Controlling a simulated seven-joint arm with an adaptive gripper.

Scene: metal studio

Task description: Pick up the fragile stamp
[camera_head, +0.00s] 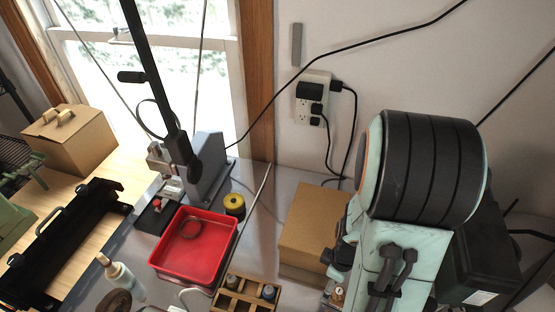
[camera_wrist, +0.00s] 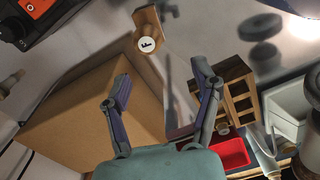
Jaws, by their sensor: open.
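The fragile stamp (camera_wrist: 150,38) is a small wooden block with a round white face marked with a dark letter F. It shows at the top of the wrist view, beyond my fingertips and a little left of the middle. My gripper (camera_wrist: 161,72) is open, with its two dark fingers spread apart and nothing between them. The stamp is apart from both fingers. In the head view my pale green arm fills the right side and hides most of the gripper's surroundings, so I cannot make out the stamp clearly there.
A cardboard box (camera_head: 310,225) stands beside my arm and fills the left of the wrist view (camera_wrist: 80,120). A wooden rack (camera_wrist: 238,88) is on the right there. A red tray (camera_head: 205,262) and yellow tape roll (camera_head: 234,205) are farther left in the head view.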

